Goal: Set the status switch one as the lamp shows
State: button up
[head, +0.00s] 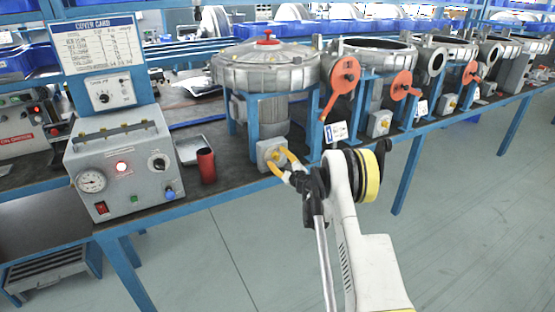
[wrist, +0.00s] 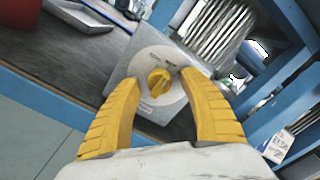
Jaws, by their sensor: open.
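The status switch one is a grey box (head: 267,148) with a yellow rotary knob (wrist: 159,82), below the first blower at the bench's front edge. In the wrist view the knob sits on a round grey plate (wrist: 146,67) and its ridge looks tilted; faint marks on the plate are too small to read. My gripper (wrist: 160,79) is open, its yellow fingers on either side of the knob with gaps showing. In the head view the fingers (head: 284,160) are in front of the switch and partly hide it.
The first blower (head: 265,70), with a red-knobbed lid, stands on a blue frame above the switch. A blue frame post (wrist: 275,80) is close on the right in the wrist view. A red cylinder (head: 206,166) stands left of the switch. More blowers with similar switches line the bench rightward.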

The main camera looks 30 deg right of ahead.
grip_shut()
jog(key=shift+n, duration=0.3)
jog(key=n, duration=0.4)
jog(key=shift+n, duration=2.1)
grip_release()
jog(key=shift+d, duration=0.1)
